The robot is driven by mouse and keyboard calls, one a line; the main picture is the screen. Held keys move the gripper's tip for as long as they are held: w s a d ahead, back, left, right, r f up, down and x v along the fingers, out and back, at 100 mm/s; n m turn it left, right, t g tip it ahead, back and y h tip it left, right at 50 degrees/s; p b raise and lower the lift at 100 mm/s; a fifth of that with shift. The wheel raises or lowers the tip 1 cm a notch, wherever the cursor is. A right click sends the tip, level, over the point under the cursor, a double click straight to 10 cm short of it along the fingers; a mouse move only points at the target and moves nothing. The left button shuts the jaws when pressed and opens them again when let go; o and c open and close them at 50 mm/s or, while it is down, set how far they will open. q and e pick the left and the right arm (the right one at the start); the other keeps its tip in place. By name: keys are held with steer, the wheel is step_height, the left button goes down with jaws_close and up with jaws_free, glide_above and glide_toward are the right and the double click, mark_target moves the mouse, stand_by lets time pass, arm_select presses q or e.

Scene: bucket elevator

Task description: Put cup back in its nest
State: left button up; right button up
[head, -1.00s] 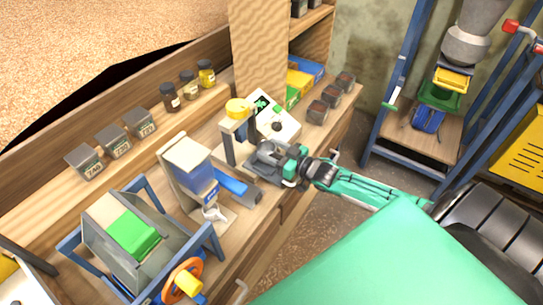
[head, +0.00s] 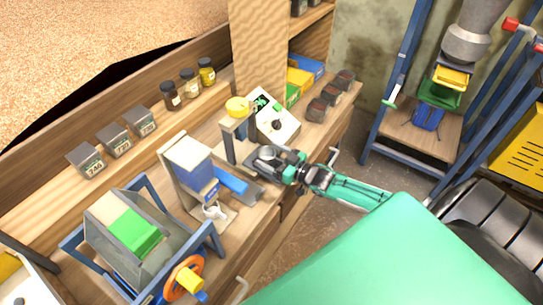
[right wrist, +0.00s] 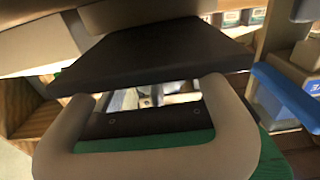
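A small whitish cup (head: 214,212) stands at the foot of the blue-and-white hopper device (head: 193,168) on the bench in the head view. My right gripper (head: 258,161) is dark grey with green parts. It is over the bench, up and to the right of the cup and apart from it, close to the device's blue bar (head: 231,181). The right wrist view shows a dark plate (right wrist: 150,62) and a beige U-shaped part (right wrist: 150,160) close up. I cannot tell whether the jaws are open or hold anything. My left gripper is not in view.
A grey bin with a green block (head: 134,238) and an orange handwheel (head: 184,280) is at lower left. Jars (head: 190,83) line the shelf.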

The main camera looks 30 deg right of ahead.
steer(key=shift+r, duration=0.15)
steer(key=shift+s+d, duration=0.2)
steer(key=shift+s, duration=0.35)
steer(key=b+v, duration=0.1)
steer(key=v, duration=0.9)
steer(key=shift+s+d+b, duration=0.15)
steer(key=shift+s+b, duration=0.2)
